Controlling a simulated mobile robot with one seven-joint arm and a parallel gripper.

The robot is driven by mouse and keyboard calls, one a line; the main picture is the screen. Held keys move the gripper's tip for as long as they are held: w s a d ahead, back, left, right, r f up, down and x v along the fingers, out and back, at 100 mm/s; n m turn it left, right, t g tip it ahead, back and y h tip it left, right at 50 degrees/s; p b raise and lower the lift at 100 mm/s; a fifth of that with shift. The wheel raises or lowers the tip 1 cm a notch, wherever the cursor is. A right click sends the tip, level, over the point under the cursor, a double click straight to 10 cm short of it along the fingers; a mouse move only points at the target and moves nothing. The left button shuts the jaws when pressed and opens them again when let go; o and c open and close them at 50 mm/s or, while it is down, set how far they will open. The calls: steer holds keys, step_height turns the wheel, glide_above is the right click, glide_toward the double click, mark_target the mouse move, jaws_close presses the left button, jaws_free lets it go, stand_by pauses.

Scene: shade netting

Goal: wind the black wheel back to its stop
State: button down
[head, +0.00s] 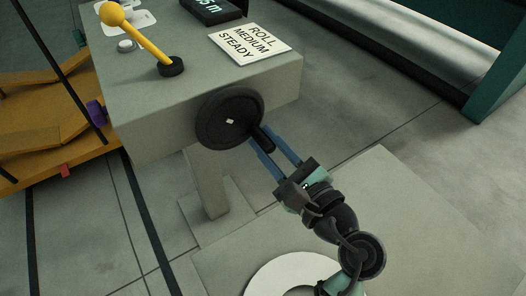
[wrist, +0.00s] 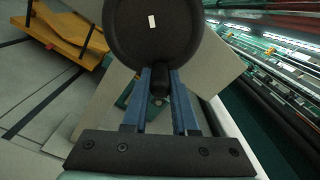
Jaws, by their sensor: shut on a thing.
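The black wheel (head: 230,117) is mounted on the front face of a grey console, with a small white mark near its middle. Its black handle (head: 262,138) sticks out at the wheel's lower right in the head view. The wheel (wrist: 153,35) fills the top middle of the wrist view, with the white mark standing nearly upright. My gripper (head: 262,145) reaches in from the lower right, its blue fingers on either side of the handle. In the wrist view the fingers (wrist: 160,88) are shut on the handle (wrist: 159,80) at the wheel's bottom edge.
An orange structure (head: 50,110) stands at the left. Floor to the right of the console is clear.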

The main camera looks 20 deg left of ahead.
steer(key=shift+w+d+r+n, duration=0.1)
steer(key=shift+r+n, duration=0.05)
steer(key=shift+n, duration=0.35)
steer(key=shift+r, duration=0.1)
steer(key=c, duration=0.7)
jaws_free()
steer(key=shift+d, duration=0.1)
steer(key=v, duration=1.2)
steer(key=shift+s+d+p, duration=0.25)
steer(key=shift+s+p, duration=0.1)
